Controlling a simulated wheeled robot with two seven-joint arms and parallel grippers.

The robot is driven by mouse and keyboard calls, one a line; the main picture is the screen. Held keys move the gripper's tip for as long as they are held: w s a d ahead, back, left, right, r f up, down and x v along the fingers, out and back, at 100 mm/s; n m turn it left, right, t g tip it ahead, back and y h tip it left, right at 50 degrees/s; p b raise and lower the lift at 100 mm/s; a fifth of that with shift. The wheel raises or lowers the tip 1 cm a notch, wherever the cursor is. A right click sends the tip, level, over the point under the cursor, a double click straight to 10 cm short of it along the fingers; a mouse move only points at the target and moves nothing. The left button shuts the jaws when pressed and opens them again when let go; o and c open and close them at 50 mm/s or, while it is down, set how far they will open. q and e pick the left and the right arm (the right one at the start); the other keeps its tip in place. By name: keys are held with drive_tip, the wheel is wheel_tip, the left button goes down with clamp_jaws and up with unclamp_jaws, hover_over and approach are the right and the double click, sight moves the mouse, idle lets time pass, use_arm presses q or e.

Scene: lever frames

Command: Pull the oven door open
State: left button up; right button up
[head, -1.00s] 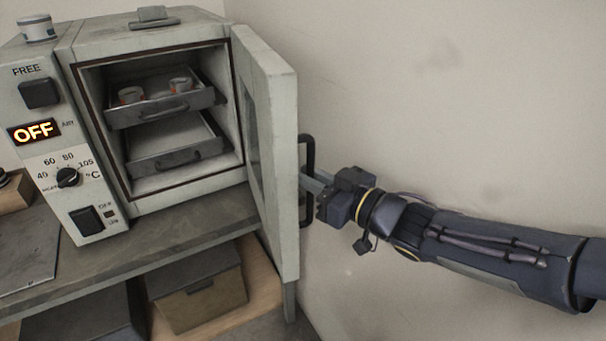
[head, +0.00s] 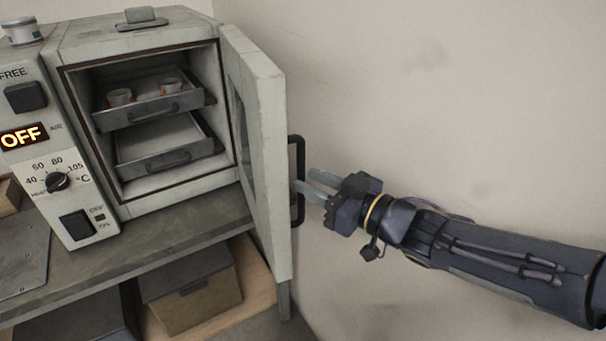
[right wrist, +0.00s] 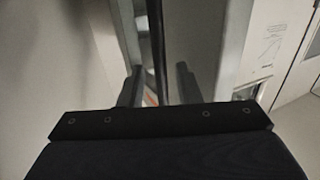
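The oven (head: 150,40) stands at the left in the head view with its door (head: 262,150) swung wide open to the right. The door's black handle (head: 300,205) is a vertical bar on its outer face. My right gripper (head: 316,183) is just right of the handle, fingers apart. In the right wrist view the dark handle bar (right wrist: 158,45) runs between the two spread fingers (right wrist: 158,90), with neither clearly touching it. My left gripper is in neither view.
Inside the oven are two pulled-out trays; the upper tray (head: 150,113) holds small cups. The oven rests on a grey bench (head: 170,240) with boxes (head: 195,295) below. A bare wall (head: 450,90) is behind my right arm, with free room there.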

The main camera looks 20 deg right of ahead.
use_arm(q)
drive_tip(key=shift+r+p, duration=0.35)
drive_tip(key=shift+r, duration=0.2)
use_arm(e)
drive_tip(key=v, duration=0.4)
drive_tip(key=shift+s+d, duration=0.2)
drive_tip(key=shift+s, duration=0.1)
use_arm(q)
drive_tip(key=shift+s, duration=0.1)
